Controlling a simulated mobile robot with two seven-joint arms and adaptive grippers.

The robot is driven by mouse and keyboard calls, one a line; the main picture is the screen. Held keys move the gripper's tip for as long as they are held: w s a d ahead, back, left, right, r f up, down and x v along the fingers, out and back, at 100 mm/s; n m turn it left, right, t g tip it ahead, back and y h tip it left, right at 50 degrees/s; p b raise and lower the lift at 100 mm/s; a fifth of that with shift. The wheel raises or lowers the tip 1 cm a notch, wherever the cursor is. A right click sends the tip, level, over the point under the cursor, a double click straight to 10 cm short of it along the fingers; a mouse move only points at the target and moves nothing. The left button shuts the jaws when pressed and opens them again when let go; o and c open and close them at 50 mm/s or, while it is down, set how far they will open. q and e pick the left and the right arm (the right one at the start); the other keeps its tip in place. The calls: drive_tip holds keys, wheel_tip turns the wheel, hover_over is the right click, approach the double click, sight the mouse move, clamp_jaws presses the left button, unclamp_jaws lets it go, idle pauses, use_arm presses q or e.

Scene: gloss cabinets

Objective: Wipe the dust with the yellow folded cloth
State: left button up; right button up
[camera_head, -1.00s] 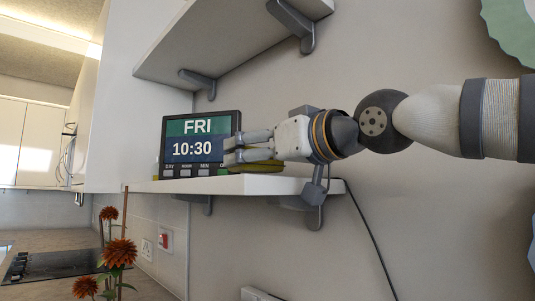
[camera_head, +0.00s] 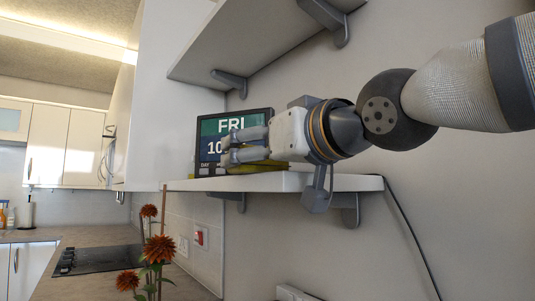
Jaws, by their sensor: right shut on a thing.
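My right gripper (camera_head: 230,154) reaches in from the right over the white shelf (camera_head: 270,183), in front of the digital clock. It is shut on the yellow folded cloth (camera_head: 252,168), which lies low at the shelf top, partly hidden behind the fingers. I cannot make out any dust on the shelf. My left gripper is not in view.
A digital clock (camera_head: 213,128) reading FRI stands on the shelf behind my gripper, partly covered by it. An upper shelf (camera_head: 250,45) with grey brackets hangs above. Orange flowers (camera_head: 159,249) stand below at the left, near a counter with a black hob (camera_head: 100,259). A dark cable (camera_head: 411,235) hangs at the right.

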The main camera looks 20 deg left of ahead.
drive_tip(key=shift+w+a+f, duration=0.25)
drive_tip(key=shift+w+a, duration=0.35)
drive_tip(key=shift+w, duration=0.1)
drive_tip(key=shift+w+d+b, duration=0.3)
drive_tip(key=shift+w+d, duration=0.6)
drive_tip(key=shift+w, duration=0.3)
drive_tip(key=shift+w+d+b, duration=0.25)
drive_tip(key=shift+w+d, duration=0.65)
drive_tip(key=shift+w, duration=0.3)
drive_tip(key=shift+w+d+r+b, duration=0.15)
drive_tip(key=shift+w+d, duration=0.5)
drive_tip(key=shift+w, duration=0.15)
drive_tip(key=shift+w+d+r+b, duration=0.1)
drive_tip(key=shift+w+d+b, duration=0.05)
drive_tip(key=shift+w+d, duration=0.6)
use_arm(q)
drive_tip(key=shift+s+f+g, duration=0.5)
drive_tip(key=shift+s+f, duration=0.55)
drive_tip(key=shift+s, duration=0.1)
use_arm(e)
drive_tip(key=shift+a+r, duration=0.1)
drive_tip(key=shift+s+r, duration=0.1)
wheel_tip(320, 180, up, 6)
drive_tip(key=shift+f+p, duration=0.1)
drive_tip(key=shift+p, duration=0.4)
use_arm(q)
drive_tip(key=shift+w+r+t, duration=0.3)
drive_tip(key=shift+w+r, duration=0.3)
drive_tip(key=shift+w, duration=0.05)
